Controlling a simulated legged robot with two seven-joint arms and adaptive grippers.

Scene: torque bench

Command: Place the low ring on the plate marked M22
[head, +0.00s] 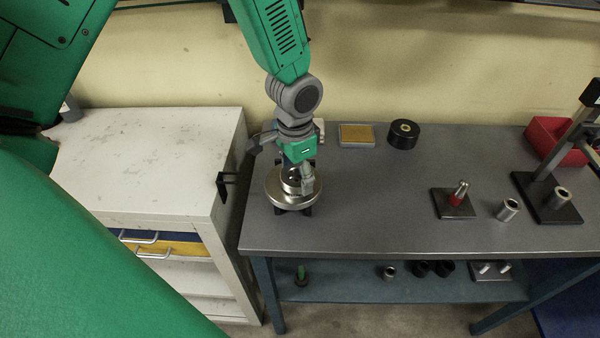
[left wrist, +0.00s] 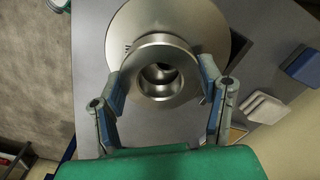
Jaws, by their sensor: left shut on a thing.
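In the left wrist view, a thick steel ring (left wrist: 163,50) is between the two blue-padded fingers of my left gripper (left wrist: 163,78), which is shut on it. The ring is over a wider round steel disc (left wrist: 205,22); I cannot tell whether they touch. In the head view, my left gripper (head: 298,181) points down at this disc (head: 277,190) at the bench's left end, and it hides most of the ring. Marks on the disc are too small to read, so I cannot tell which plate is M22. My right gripper is not in view.
The grey bench (head: 370,220) is clear in the middle. At the back are a tan-topped block (head: 357,134) and a black roller (head: 404,134).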

